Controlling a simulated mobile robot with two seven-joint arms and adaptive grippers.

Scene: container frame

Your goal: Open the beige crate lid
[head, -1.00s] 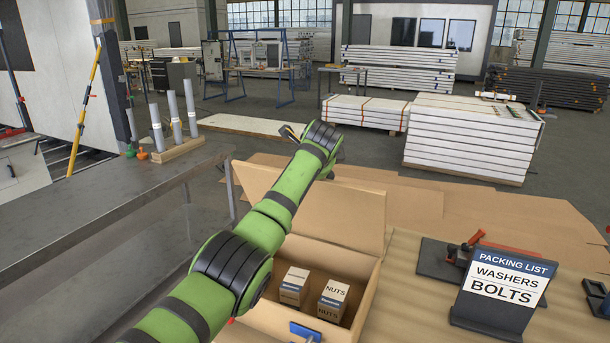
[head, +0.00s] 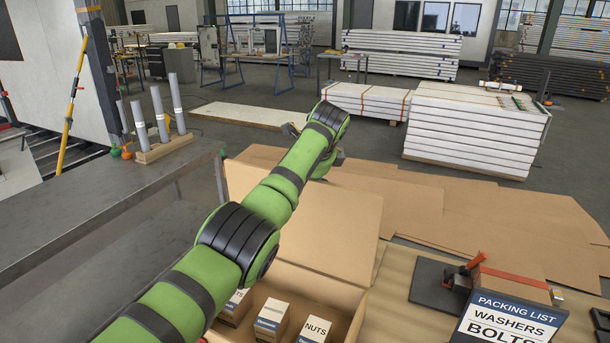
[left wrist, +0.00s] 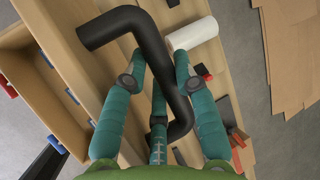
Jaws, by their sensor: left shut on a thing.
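The beige crate (head: 352,332) stands at the bottom centre of the head view, open at the top. Its lid (head: 345,235) stands raised at the far side, leaning back. My green left arm crosses in front of the lid, hiding part of it. My left gripper (head: 338,158) is at the lid's top edge, mostly hidden by the wrist. In the left wrist view, its teal fingers (left wrist: 160,82) are shut on a black bent handle (left wrist: 157,50). A beige boarded surface lies behind the handle; I cannot tell whether it is the lid. My right gripper is out of view.
Small boxes, one marked NUTS (head: 316,326), sit in the crate. A packing list sign (head: 510,318) stands at right. A grey bench (head: 110,215) lies at left. Flat cardboard (head: 480,220) lies beyond the crate. A white cylinder (left wrist: 195,33) is near the fingers.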

